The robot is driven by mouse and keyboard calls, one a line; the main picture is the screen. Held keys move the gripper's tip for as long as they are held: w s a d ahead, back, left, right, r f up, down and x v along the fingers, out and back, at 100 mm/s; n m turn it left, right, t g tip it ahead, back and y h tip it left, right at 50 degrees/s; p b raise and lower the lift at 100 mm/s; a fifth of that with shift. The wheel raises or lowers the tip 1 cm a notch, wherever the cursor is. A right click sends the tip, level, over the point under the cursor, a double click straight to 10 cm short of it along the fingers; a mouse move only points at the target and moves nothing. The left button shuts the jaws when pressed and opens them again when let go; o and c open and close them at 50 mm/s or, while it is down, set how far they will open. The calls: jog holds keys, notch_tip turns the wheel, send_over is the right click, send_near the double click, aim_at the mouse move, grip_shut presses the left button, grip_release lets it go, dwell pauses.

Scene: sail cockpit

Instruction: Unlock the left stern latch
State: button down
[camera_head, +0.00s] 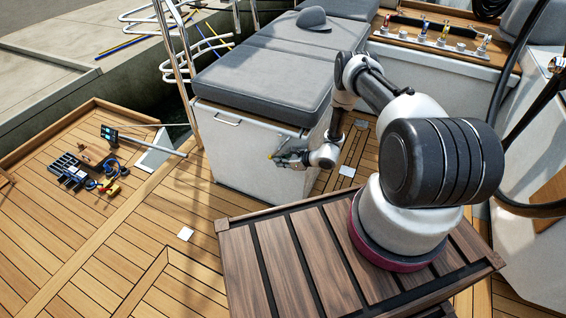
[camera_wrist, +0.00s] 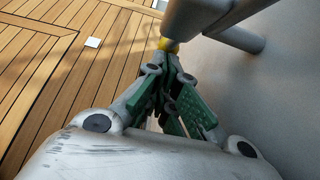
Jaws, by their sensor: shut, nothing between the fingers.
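In the head view, a white locker (camera_head: 243,155) with a grey cushioned top carries a small metal handle-like fitting (camera_head: 227,121) high on its left face. I cannot tell whether it is the left stern latch. My gripper (camera_head: 273,157) is beside the locker, low in front of its side, pointing left. In the wrist view my gripper (camera_wrist: 168,47) is shut and empty, its fingers together with a yellow patch at the tip. A thick grey bar (camera_wrist: 235,37) is close beyond the fingertips. I cannot tell whether they touch, nor what the bar belongs to.
Wooden deck (camera_head: 80,215) is open to the left. A tray-like set of tools and cables (camera_head: 85,175) lies on the raised deck at the far left. A slatted wooden table (camera_head: 280,255) stands under my arm's base. A control panel (camera_head: 440,40) is at the back right.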

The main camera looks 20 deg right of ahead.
aim_at(270, 157)
jog(key=w+a+t+y, duration=0.1)
jog(key=w+a+r+t+y, duration=0.1)
jog(key=w+a, duration=0.1)
jog(key=shift+a, duration=0.25)
jog(key=shift+w+a+r+t+y, duration=0.2)
jog(key=shift+r+t+y, duration=0.05)
jog(key=shift+t+y, duration=0.3)
jog(key=shift+w+a+r+t+y, duration=0.2)
jog(key=shift+t+y, duration=0.25)
jog(key=shift+y, duration=0.2)
